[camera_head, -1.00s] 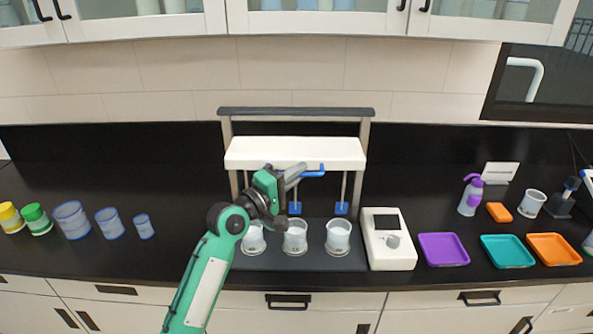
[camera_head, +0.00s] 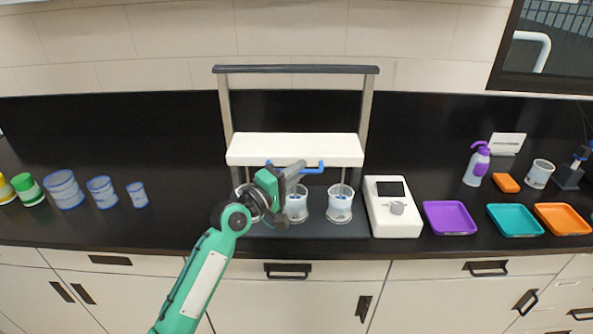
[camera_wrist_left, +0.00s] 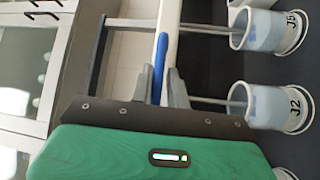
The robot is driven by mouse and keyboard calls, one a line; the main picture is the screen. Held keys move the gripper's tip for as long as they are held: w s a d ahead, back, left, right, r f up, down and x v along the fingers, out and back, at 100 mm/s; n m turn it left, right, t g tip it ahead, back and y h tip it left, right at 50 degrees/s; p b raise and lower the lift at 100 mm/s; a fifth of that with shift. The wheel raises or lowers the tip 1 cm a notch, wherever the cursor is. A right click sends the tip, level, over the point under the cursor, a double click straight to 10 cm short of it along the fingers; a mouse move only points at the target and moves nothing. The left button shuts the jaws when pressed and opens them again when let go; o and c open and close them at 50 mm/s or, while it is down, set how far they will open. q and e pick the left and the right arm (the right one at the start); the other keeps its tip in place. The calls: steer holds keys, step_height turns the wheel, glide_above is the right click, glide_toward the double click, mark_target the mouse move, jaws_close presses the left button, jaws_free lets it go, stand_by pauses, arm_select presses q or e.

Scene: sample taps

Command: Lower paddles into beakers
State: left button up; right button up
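The white crosspiece (camera_head: 295,149) of the stirrer stand sits low on its two posts, with a blue handle (camera_head: 314,168) on its front. My left gripper (camera_head: 287,172) is shut on the handle; in the left wrist view its fingers (camera_wrist_left: 161,90) lie on both sides of the blue bar (camera_wrist_left: 160,62). Thin rods run down from the crosspiece. Blue paddles are inside the middle beaker (camera_head: 297,210) and the right beaker (camera_head: 340,208). The left beaker is mostly hidden behind my gripper. The wrist view shows beakers labelled J2 (camera_wrist_left: 278,107) and J5 (camera_wrist_left: 268,32). My right gripper is out of view.
A white control box (camera_head: 393,222) with a knob stands just right of the beakers. Purple (camera_head: 449,217), teal (camera_head: 515,220) and orange (camera_head: 562,218) trays lie further right. Blue-rimmed cups (camera_head: 64,190) stand at left. Bare counter lies between the cups and the stand.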

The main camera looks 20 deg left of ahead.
arm_select(q)
steer(key=shift+o, duration=1.4)
steer(key=shift+f, duration=0.3)
steer(key=shift+r, duration=0.1)
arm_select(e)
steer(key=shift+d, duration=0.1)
arm_select(q)
steer(key=shift+s+a, duration=0.1)
steer(key=shift+s, duration=0.05)
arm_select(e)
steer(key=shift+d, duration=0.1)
